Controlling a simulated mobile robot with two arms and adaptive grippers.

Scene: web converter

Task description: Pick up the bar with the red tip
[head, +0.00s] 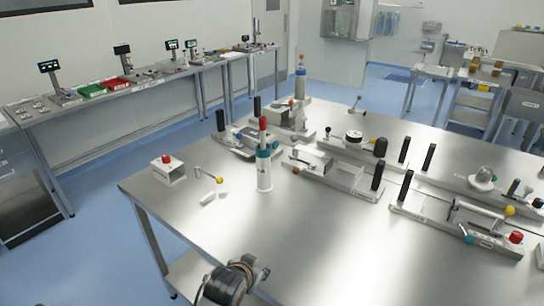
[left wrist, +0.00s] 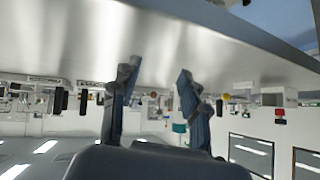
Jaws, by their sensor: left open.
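The bar with the red tip (head: 263,124) stands upright on the steel table, in a white holder (head: 264,178) with a teal collar. A teal patch beside the right finger there may be the holder's collar; the red tip is not clear. My right gripper is in neither view.
A white block with a red knob (head: 168,171), a yellow-tipped rod (head: 219,180) and small white pieces lie left of the bar. Fixtures with black upright handles (head: 377,176) stand behind and to the right. The table's (head: 290,250) near middle is clear.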

